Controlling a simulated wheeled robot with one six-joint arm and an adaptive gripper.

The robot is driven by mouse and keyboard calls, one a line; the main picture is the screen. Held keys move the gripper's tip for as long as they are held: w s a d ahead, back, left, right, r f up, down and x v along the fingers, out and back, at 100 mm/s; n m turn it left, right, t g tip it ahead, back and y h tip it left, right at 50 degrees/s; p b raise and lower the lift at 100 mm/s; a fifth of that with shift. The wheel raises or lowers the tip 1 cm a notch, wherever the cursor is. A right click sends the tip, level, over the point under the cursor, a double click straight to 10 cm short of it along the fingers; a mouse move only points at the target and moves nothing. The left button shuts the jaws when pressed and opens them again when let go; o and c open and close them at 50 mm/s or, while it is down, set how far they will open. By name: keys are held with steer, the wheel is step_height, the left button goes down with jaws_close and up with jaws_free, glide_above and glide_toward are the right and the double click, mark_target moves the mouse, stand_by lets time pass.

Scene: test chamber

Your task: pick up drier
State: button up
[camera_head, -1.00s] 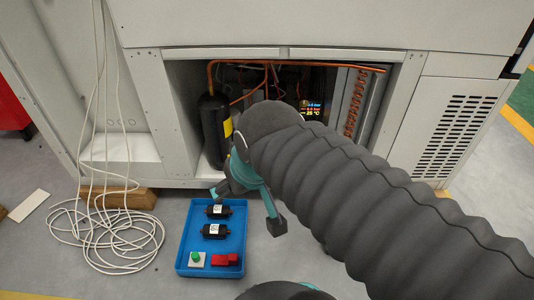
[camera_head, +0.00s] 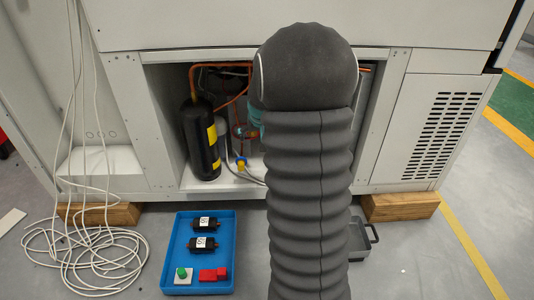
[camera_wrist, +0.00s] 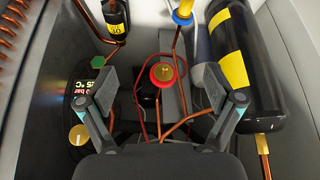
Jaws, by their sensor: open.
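In the head view my arm hides most of the gripper.
A large black tank (camera_head: 200,140) with yellow bands stands left in the opening; it is close to the right finger in the wrist view (camera_wrist: 245,65). A red-rimmed brass fitting (camera_wrist: 162,74) lies between the fingers. White cable (camera_head: 85,255) coils on the floor.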

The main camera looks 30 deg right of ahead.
steer(key=shift+m+h, duration=0.7)
steer(key=shift+m, duration=0.1)
steer(key=w+d+f, duration=0.2)
steer(key=d+f, duration=0.3)
steer(key=f, duration=0.1)
steer(key=w+d+f+b, duration=0.1)
steer(key=w+d+f, duration=0.2)
steer(key=d+f, duration=0.3)
steer(key=w+d+f+b, duration=0.1)
steer(key=w+d+f, duration=0.2)
steer(key=d+f, duration=0.2)
steer(key=shift+w+d+f, duration=0.1)
steer(key=shift+w+f, duration=0.05)
steer(key=shift+f, duration=0.5)
steer(key=shift+w+d+f, duration=0.1)
steer(key=shift+f, duration=0.55)
steer(key=shift+b+x, duration=0.5)
steer(key=shift+x, duration=2.4)
steer(key=shift+s+f, duration=0.1)
steer(key=shift+s, duration=0.1)
steer(key=c, duration=1.4)
steer(key=shift+c, duration=1.1)
